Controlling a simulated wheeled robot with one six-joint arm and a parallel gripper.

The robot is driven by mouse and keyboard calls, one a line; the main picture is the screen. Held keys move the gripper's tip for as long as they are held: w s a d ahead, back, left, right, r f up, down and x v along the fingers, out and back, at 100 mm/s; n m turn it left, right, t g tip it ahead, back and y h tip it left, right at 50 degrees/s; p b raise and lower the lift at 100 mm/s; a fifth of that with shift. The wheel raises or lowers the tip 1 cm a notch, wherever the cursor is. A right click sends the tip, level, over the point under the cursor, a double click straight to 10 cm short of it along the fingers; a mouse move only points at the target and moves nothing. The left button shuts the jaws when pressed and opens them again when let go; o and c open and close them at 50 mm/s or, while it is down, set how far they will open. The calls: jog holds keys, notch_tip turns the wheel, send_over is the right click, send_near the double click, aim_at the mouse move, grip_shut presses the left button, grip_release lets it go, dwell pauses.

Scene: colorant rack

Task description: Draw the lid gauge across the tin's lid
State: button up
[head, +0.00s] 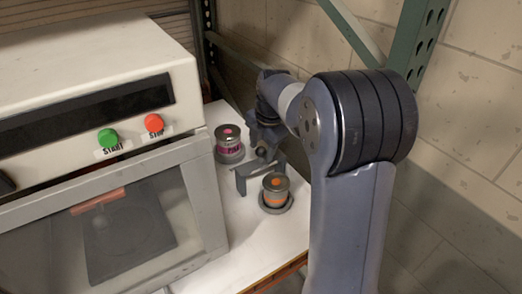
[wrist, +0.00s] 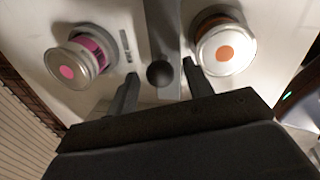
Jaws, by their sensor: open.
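In the wrist view, a grey bar with a round black knob, which looks like the lid gauge (wrist: 163,32), lies between two tins. My gripper (wrist: 160,72) is open, with one finger on each side of the knob; I cannot tell whether either touches it. The tin with the orange dot (wrist: 225,50) is right of the bar, and the tin with the pink dot (wrist: 78,62) is left. In the head view, the orange-dot tin (head: 276,183) stands in a grey round holder in front, and the pink-dot tin (head: 229,133) stands farther back. My gripper hides part of the gauge there.
A white machine (head: 95,60) with a green button (head: 108,138), a red button (head: 153,123) and a glazed door stands close at left. The white shelf top (head: 235,240) is bare in front. A green rack post (head: 425,35) and a block wall (head: 480,90) stand behind and right.

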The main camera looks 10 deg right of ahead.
jog(key=shift+w+a+f, duration=0.1)
jog(key=shift+w+f, duration=0.1)
jog(key=shift+f, duration=0.85)
grip_shut()
